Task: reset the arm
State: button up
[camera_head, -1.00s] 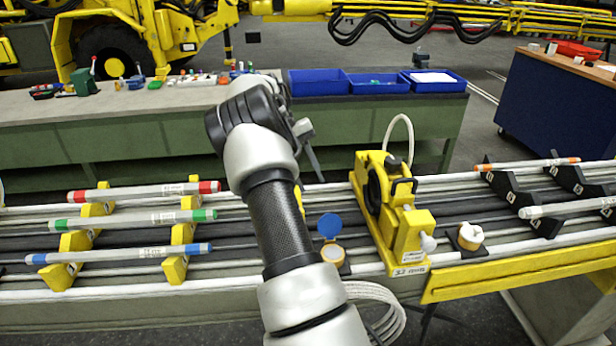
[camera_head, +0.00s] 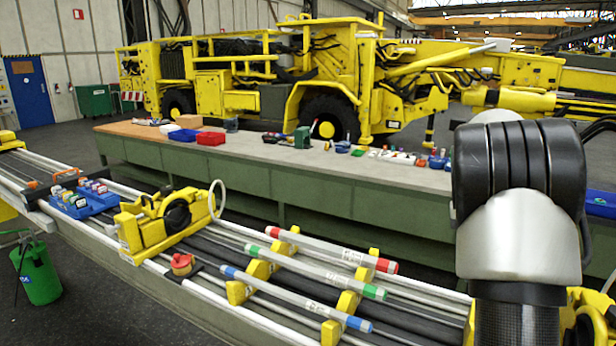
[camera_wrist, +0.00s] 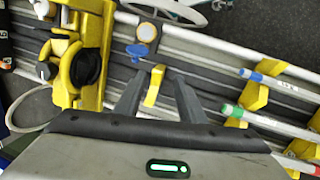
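My arm (camera_head: 520,235) rises at the right edge of the head view, bent at a dark elbow joint, in front of the long workbench. My gripper is out of sight in the head view. In the wrist view my gripper (camera_wrist: 157,76) points down over the rails, its two dark fingers apart. A yellow support block (camera_wrist: 154,86) shows between the fingers, seemingly below them on the rails; nothing appears held.
A yellow clamp unit (camera_head: 160,222) stands on the rails, with red-, green- and blue-ended rods (camera_head: 320,272) on yellow supports beside it. A long green workbench (camera_head: 300,180) runs behind. A green canister (camera_head: 38,272) stands on the floor at left.

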jog(key=s+a+r+n+t, duration=0.1)
jog(key=s+a+r+t, duration=0.1)
jog(key=s+a+r, duration=0.3)
jog(key=s+a+r+n+t+y, duration=0.1)
jog(key=s+a, duration=0.1)
jog(key=a, duration=0.4)
jog(key=s+a+r+n+t, duration=0.1)
jog(key=s+a+r+t, duration=0.1)
jog(key=s+a+r, duration=0.3)
jog(key=s+a+f+n+t, duration=0.2)
jog(key=s+a+f, duration=0.3)
jog(key=s+a, duration=0.4)
jog(key=shift+s+a+t, duration=0.2)
jog(key=shift+t, duration=0.1)
jog(key=shift+c, duration=0.6)
jog(key=shift+d, duration=0.15)
